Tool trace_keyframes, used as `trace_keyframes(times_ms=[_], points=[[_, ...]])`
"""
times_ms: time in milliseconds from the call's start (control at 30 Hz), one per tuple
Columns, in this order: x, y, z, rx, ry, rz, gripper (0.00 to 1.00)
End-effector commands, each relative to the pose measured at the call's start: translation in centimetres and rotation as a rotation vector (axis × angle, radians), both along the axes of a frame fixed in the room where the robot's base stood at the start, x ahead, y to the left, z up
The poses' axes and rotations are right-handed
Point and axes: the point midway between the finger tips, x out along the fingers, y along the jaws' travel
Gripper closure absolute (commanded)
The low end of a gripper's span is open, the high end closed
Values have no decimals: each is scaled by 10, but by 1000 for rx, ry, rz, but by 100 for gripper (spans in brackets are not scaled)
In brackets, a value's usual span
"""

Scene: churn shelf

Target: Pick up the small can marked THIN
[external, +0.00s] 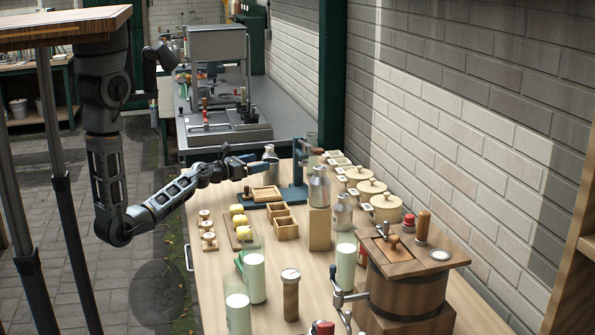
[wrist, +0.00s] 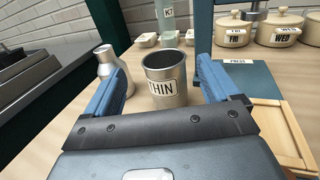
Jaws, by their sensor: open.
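The small can marked THIN (wrist: 165,82) is a grey metal can with an open top and a white label. In the wrist view it stands upright on the wooden table, between and just beyond the tips of my gripper (wrist: 165,90). The fingers are blue, spread apart and empty. In the external view my gripper (external: 250,163) reaches over the far left part of the table.
A metal bottle (wrist: 110,70) stands close by the left finger. A blue press (wrist: 245,78) with a base plate and a wooden tray (wrist: 283,128) are at the right. Lidded pots (wrist: 278,28) stand behind. Glass bottles (external: 254,270) and a churn (external: 405,285) occupy the near table.

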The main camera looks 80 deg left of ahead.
Motion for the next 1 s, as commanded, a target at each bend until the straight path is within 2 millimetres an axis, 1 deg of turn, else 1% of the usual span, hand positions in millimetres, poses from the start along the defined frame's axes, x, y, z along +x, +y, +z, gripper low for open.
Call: trace_keyframes(times_ms=[33, 100, 200, 267, 567, 700, 800, 900, 1000], points=[[1, 0, -10, -3, 1, -3, 11], [1, 0, -19, -1, 1, -3, 11], [2, 0, -25, 0, -1, -2, 11], [5, 2, -25, 1, -1, -2, 11], [34, 10, -23, 3, 0, -3, 11], [55, 16, -20, 5, -2, -2, 11], [67, 20, -21, 3, -1, -2, 11], [74, 21, -22, 3, -1, -2, 11], [76, 22, -22, 2, 0, -3, 11]])
